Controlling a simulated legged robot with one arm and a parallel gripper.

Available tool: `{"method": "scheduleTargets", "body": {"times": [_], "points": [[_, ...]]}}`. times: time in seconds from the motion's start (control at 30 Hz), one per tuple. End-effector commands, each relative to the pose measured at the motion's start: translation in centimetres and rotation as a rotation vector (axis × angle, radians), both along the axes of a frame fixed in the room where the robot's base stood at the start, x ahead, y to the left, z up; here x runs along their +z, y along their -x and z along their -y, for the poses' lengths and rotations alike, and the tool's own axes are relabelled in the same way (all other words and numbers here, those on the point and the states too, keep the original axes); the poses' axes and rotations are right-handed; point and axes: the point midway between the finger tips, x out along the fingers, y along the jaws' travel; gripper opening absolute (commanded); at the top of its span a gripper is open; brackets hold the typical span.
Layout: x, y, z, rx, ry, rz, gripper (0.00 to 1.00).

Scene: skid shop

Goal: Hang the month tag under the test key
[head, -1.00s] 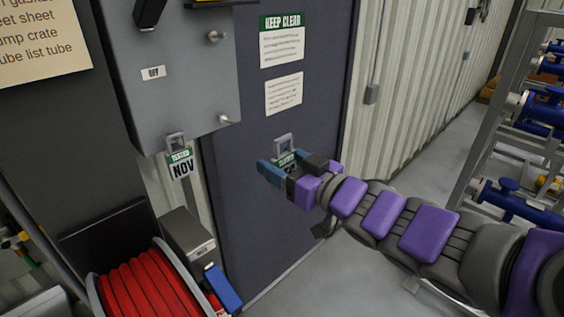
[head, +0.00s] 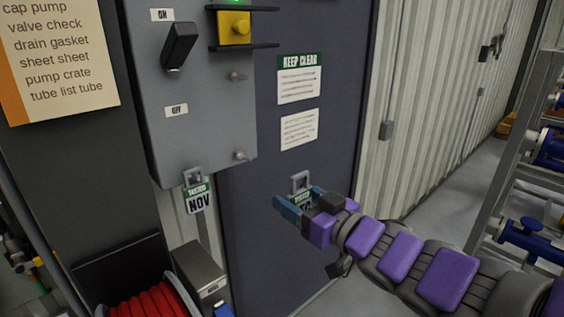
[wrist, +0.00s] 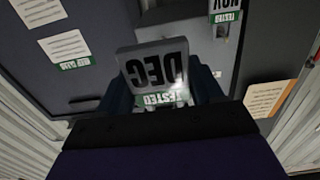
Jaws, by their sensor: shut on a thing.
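My gripper (head: 300,203) is shut on a tag with a green TESTED band and a grey loop on top. The wrist view, upside down, shows this DEC tag (wrist: 152,72) between the fingers. I hold it in front of the dark door, right of and below the grey switch panel (head: 205,130). A yellow block with a round button (head: 235,28) sits high on the panel; I cannot tell if it is the test key. Below it are an upper peg (head: 238,76) and a lower peg (head: 242,155), both bare. A NOV tag (head: 198,200) hangs at the panel's bottom edge.
A black lever (head: 178,45) stands out between ON and OFF labels. A KEEP CLEAR notice (head: 299,80) is on the door. A red hose reel (head: 150,300) and grey box (head: 200,270) are below. A rack with blue valves (head: 530,235) stands at right.

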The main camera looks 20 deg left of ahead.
Motion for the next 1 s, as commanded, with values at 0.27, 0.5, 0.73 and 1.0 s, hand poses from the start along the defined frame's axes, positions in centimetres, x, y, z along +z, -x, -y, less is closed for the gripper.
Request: {"method": "scheduleTargets", "body": {"times": [0.27,0.5,0.73,1.0], "points": [[6.8,-2.6,-1.3,-0.035,0.003,-0.006,0.49],[14.1,-3.6,-4.5,-0.03,-0.015,0.007,0.49],[17.6,-3.4,-7.0,-0.005,-0.027,0.012,0.49],[18.0,-3.5,-7.8,0.002,-0.033,0.014,0.49]]}}
